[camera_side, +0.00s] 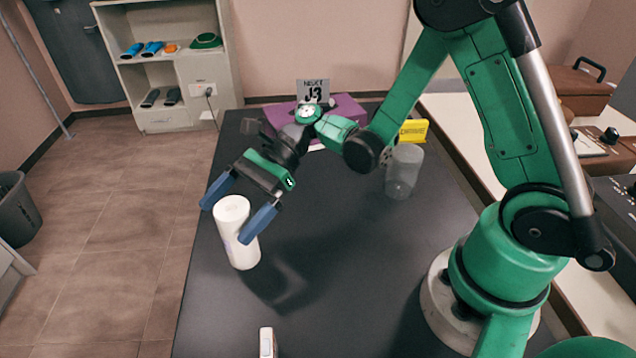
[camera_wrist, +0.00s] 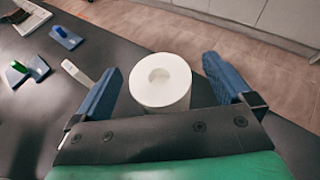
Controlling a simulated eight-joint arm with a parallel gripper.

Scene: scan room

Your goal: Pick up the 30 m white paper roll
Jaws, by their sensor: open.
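The white paper roll (camera_side: 236,236) stands upright on the dark table near its left edge in the side view. In the wrist view the roll (camera_wrist: 161,86) shows its round top with a hollow core, between the two blue fingers. My gripper (camera_side: 240,212) is open, with one finger at the roll's upper left and the other at its upper right. In the wrist view my gripper (camera_wrist: 162,82) has a gap between each finger and the roll. I cannot tell how far down the roll the fingertips reach.
The dark table (camera_side: 340,290) is mostly bare around the roll. A clear cup (camera_side: 404,171), a yellow sign (camera_side: 413,131) and a purple box (camera_side: 345,110) stand farther back. A small white item (camera_side: 267,343) lies at the front. The wrist view shows small blue items (camera_wrist: 66,38) at left.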

